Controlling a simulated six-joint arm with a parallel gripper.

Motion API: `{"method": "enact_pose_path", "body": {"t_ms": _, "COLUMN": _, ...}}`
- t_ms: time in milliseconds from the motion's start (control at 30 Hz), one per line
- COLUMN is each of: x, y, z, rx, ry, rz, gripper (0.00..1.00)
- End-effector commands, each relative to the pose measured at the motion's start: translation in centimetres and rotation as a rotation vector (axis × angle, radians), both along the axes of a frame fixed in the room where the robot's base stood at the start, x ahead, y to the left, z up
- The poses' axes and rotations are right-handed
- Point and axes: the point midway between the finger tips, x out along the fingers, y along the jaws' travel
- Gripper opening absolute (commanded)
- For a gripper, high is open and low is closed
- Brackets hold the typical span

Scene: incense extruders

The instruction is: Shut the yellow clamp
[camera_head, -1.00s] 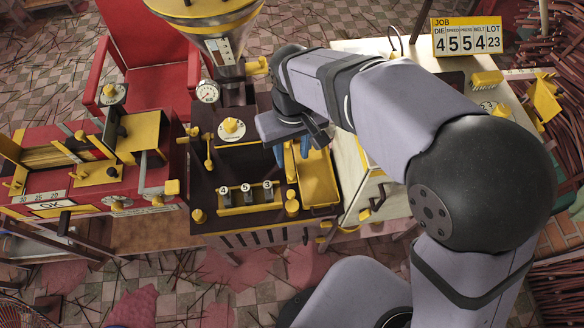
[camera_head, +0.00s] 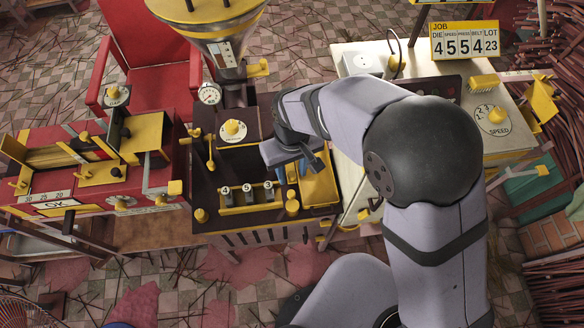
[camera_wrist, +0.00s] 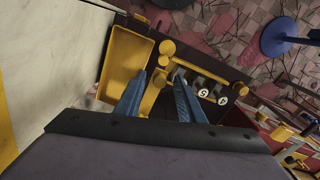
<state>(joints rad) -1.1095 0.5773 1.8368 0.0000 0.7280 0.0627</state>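My gripper (camera_head: 291,174) points down over the right part of the dark machine (camera_head: 235,172). It is open: its two blue fingers stand apart in the wrist view (camera_wrist: 160,82). A yellow bar with rounded parts, which looks like the clamp (camera_wrist: 154,92), lies between and beyond the fingers. I cannot tell whether either finger touches it. In the head view my gripper hides most of this bar; a round yellow knob (camera_head: 292,207) shows just in front of it. How far the clamp is swung is unclear.
A yellow tray (camera_head: 319,190) lies close to the right of my gripper. Number wheels 4, 5, 3 (camera_head: 247,190) sit to the left. A red machine (camera_head: 85,165) stands further left. A pale cabinet (camera_head: 350,150) with a SPEED dial (camera_head: 493,119) is right.

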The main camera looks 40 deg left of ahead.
Motion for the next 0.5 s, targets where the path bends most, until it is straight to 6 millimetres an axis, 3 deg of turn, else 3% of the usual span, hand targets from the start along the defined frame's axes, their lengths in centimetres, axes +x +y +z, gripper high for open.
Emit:
{"method": "enact_pose_path", "body": {"t_ms": 233, "x": 0.00, "y": 0.01, "z": -0.10, "rx": 0.001, "ry": -0.001, "rz": 0.000, "gripper": 0.35}}
{"method": "enact_pose_path", "body": {"t_ms": 400, "x": 0.00, "y": 0.01, "z": -0.09, "rx": 0.001, "ry": -0.001, "rz": 0.000, "gripper": 0.00}}
{"method": "enact_pose_path", "body": {"t_ms": 500, "x": 0.01, "y": 0.02, "z": -0.08, "rx": 0.001, "ry": -0.001, "rz": 0.000, "gripper": 0.00}}
